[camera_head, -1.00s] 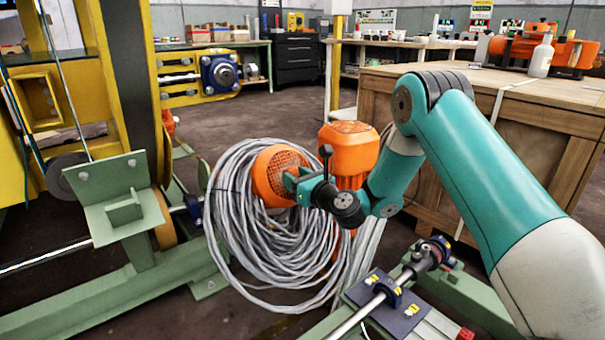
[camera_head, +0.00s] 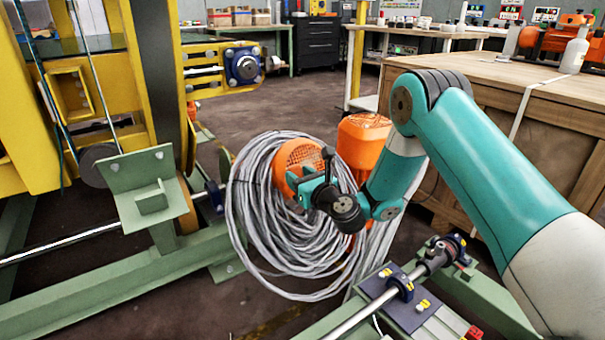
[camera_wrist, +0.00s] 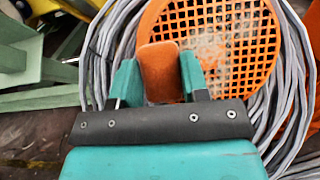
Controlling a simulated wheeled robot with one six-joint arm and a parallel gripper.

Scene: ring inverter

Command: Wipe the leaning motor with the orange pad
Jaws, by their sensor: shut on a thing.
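My gripper (camera_wrist: 160,75) is shut on the orange pad (camera_wrist: 160,68), which stands upright between its two teal fingers in the wrist view. Just beyond the pad is a round orange grille with square holes (camera_wrist: 235,40), with pale dusty patches on it. In the head view this orange motor end (camera_head: 297,158) sits at the coil of grey cable, and my gripper (camera_head: 303,183) is right in front of it. I cannot tell whether the pad touches the grille. A second orange motor body (camera_head: 362,140) stands behind, partly hidden by my arm.
The grey cable coil (camera_head: 262,225) surrounds the motor end. A green steel frame with a plate (camera_head: 145,190) is at left, and a rod on a green rail (camera_head: 385,300) is at lower right. A wooden crate (camera_head: 545,125) stands right. Dark floor is open behind.

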